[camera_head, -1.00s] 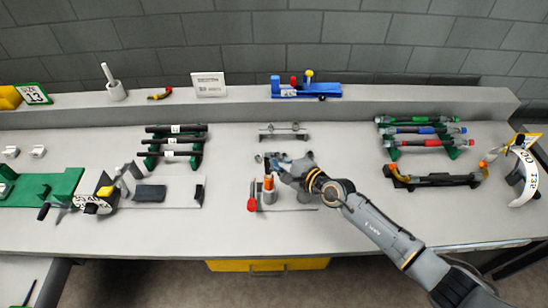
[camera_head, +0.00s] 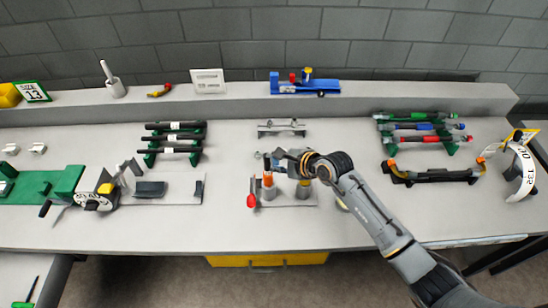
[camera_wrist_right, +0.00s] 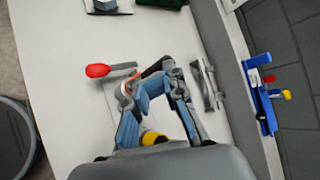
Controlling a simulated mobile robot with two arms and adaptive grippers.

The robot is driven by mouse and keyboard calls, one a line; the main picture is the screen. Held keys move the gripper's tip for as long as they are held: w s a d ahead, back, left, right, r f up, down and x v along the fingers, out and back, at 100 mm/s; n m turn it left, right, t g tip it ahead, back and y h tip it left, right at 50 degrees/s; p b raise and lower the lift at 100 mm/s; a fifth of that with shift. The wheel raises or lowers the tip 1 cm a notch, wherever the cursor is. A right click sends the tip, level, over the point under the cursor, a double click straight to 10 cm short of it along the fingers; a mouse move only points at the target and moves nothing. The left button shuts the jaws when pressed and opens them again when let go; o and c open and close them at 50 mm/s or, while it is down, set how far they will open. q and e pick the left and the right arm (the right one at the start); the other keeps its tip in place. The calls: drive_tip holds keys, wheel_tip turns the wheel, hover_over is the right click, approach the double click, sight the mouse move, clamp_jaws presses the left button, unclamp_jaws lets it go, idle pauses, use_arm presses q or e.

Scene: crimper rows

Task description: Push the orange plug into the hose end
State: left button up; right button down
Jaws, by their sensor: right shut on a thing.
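An orange plug (camera_head: 268,180) stands in a grey cup on the small plate at the bench's middle. My right gripper (camera_head: 270,166) is directly above it. In the wrist view the right gripper (camera_wrist_right: 148,78) has its fingertips around the orange part (camera_wrist_right: 129,79), which the fingers partly hide. Black hoses (camera_head: 173,140) lie on a green rack to the left, their ends pointing sideways. I cannot tell which hose end is meant. My left gripper is not in view.
A second cup with a yellow top (camera_head: 303,187) stands just right of the orange one. A red-ended tool (camera_head: 251,197) lies left of it. A metal fixture (camera_head: 281,128) is behind. The crimper with a dial (camera_head: 97,200) is at left. The front bench strip is clear.

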drive_tip(key=m+g, duration=0.1)
drive_tip(key=s+m+g+h, duration=0.1)
drive_tip(key=g, duration=0.1)
drive_tip(key=shift+d+h, duration=0.2)
drive_tip(key=shift+h, duration=0.1)
drive_tip(key=c, duration=1.2)
unclamp_jaws()
drive_tip(key=v, duration=1.2)
